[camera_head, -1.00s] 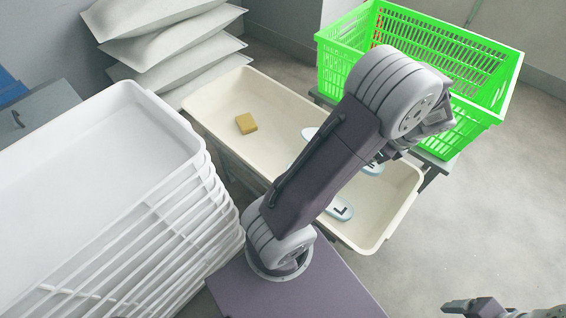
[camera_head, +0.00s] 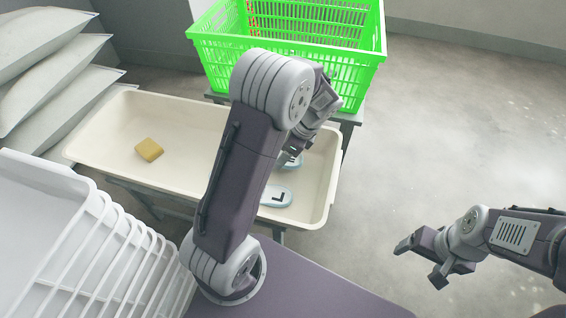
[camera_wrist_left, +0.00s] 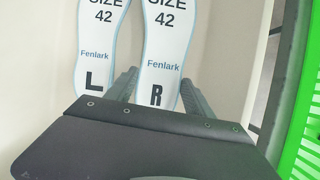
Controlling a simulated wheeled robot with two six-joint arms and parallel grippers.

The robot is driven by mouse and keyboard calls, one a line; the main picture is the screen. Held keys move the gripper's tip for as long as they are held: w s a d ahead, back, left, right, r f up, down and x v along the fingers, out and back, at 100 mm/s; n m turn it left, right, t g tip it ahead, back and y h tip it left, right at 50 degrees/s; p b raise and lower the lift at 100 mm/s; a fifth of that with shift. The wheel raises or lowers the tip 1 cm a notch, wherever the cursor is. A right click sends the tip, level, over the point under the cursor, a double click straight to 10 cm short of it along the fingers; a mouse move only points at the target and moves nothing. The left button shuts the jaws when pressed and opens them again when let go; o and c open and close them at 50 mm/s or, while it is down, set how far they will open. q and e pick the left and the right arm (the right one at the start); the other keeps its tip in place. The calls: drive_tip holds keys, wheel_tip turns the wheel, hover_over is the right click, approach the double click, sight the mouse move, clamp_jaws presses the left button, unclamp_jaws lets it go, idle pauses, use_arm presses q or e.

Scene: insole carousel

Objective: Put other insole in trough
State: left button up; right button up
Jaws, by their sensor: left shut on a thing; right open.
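The trough (camera_head: 195,128) is a long cream tray behind my left arm. A pale blue-edged insole marked L (camera_head: 276,197) lies in its right part; it also shows in the left wrist view (camera_wrist_left: 98,40). Beside it there is the insole marked R (camera_wrist_left: 161,45), size 42, Fenlark. My left gripper (camera_wrist_left: 158,92) is shut on the R insole, with a finger at each side of its heel. In the head view the arm hides most of this insole, so I cannot tell whether it touches the trough floor. My right gripper (camera_head: 421,261) is open and empty, over the floor at right.
A yellow-brown block (camera_head: 149,149) lies in the trough's left part. A green basket (camera_head: 350,75) stands behind the trough. Stacked white trays (camera_head: 90,235) are at lower left, and grey sacks (camera_head: 45,70) at upper left. The floor at right is clear.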

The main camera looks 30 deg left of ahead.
use_arm(q)
wheel_tip(320, 180, down, 4)
drive_tip(key=shift+r+b, duration=0.15)
drive_tip(key=shift+b, duration=1)
drive_tip(key=shift+r, duration=0.25)
drive_tip(key=shift+f, duration=0.15)
drive_tip(key=o, duration=1.3)
drive_tip(key=shift+o, duration=0.2)
